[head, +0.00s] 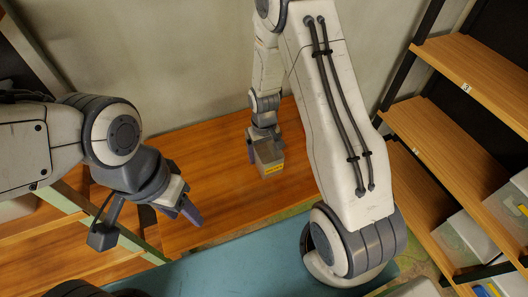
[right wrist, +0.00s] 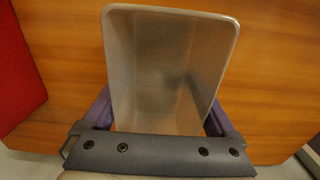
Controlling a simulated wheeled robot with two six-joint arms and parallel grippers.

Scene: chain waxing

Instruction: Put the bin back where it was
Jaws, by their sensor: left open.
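The bin (head: 268,161) is a small grey, box-shaped container with a yellow label on its front, over the wooden surface at the back middle of the head view. I cannot tell whether the bin touches the wood. My left gripper (head: 189,211) is open and empty at the left, apart from the bin.
A wooden shelf rack (head: 440,150) with several bins stands at the right. A blue-green surface (head: 240,270) lies in front. A red object (right wrist: 18,75) is at the wrist view's left edge.

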